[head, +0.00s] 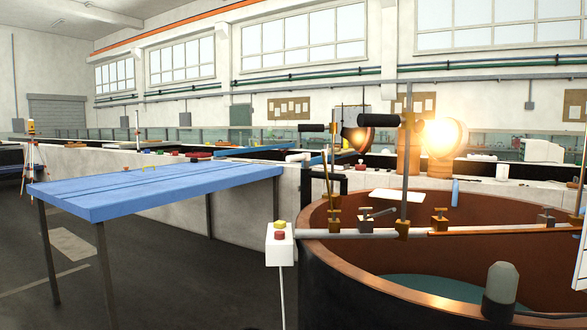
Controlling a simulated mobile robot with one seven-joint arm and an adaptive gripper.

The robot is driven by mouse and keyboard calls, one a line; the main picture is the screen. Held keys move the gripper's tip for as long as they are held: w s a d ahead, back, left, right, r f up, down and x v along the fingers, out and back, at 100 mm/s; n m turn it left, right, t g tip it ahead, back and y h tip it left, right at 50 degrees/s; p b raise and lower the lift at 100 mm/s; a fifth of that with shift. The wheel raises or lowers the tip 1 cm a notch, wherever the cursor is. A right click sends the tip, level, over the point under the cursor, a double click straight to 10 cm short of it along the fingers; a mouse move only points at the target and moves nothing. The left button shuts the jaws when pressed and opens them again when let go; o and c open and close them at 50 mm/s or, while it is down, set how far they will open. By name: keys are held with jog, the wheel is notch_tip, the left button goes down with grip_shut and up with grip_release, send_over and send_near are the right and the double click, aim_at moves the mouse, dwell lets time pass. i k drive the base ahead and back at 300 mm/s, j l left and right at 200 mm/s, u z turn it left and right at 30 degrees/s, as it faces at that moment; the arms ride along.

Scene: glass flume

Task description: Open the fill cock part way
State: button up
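A pipe (360,235) runs across the top of a large round copper-brown tank (345,262) at the right. Several brass fittings sit along it. One fitting (365,225) has a grey lever that slants up to the right. Another brass fitting (440,221) with a short top handle stands to its right, and one (335,221) stands to its left. I cannot tell which of these is the fill cock, nor how far any is open. My gripper is not in view.
A blue plank table (150,190) stands at the left. A white box with red and yellow buttons (279,243) stands before the tank's left rim. A grey-green cylinder (500,285) is at the near rim. A bright lamp (445,138) shines behind. The floor at lower left is clear.

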aim_at(306, 157)
jog(key=i+j, duration=0.2)
jog(key=j, duration=0.2)
jog(key=i+j, duration=0.2)
jog(key=j, duration=0.2)
jog(key=i+j, duration=0.2)
jog(key=j, duration=0.2)
jog(key=i+j, duration=0.2)
jog(key=j, duration=0.2)
jog(key=i+j, duration=0.2)
jog(key=j, duration=0.2)
jog(key=i+j, duration=0.2)
jog(key=i, duration=0.2)
jog(key=i+j, duration=0.15)
jog(key=i, duration=0.25)
jog(key=i+j, duration=0.2)
jog(key=i, duration=0.2)
jog(key=i+l, duration=0.2)
jog(key=i+z, duration=0.05)
jog(key=i, duration=0.05)
